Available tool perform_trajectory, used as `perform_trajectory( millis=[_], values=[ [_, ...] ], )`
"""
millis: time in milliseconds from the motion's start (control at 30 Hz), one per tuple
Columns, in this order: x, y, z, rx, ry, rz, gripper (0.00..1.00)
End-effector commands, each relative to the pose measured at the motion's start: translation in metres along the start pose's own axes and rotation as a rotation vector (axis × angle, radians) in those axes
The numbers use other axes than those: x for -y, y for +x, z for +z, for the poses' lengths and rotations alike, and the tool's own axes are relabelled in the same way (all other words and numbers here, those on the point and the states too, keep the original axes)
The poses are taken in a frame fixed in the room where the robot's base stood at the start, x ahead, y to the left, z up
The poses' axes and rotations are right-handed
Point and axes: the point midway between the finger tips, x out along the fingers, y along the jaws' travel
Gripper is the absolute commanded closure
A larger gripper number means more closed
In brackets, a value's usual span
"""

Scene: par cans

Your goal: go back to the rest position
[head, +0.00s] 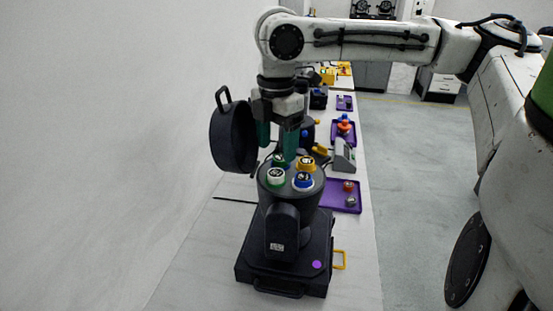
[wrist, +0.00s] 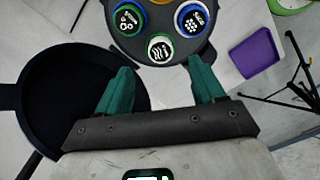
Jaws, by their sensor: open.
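My gripper (head: 276,150) points down just above the cluster of round cans on the dark station. Its teal fingers are apart with nothing between them; they also show open in the wrist view (wrist: 157,70). Below are a green-rimmed white can (head: 276,178), a blue-rimmed can (head: 303,181) and a yellow can (head: 304,163), seated in the round black top of the station (head: 290,199). Another can behind them is partly hidden by the fingers. In the wrist view the cans lie beyond the fingertips, apart from them.
A round black lid (head: 232,140) stands open left of the cans, close to my gripper. A purple tray (head: 343,209) with small parts lies to the right. More trays and devices line the bench behind. The floor (head: 410,170) to the right is clear.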

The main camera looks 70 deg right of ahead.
Motion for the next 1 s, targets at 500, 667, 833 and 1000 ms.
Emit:
perform_trajectory(
  millis=[500,667,833,1000],
  values=[
    [0.0,-0.044,0.0,0.0,-0.001,-0.001,0.32],
    [0.0,-0.048,0.0,0.0,-0.001,-0.001,0.32],
    [0.0,-0.075,0.0,0.0,-0.001,0.0,0.32],
    [0.0,-0.101,0.0,0.0,-0.001,-0.001,0.32]
  ],
)
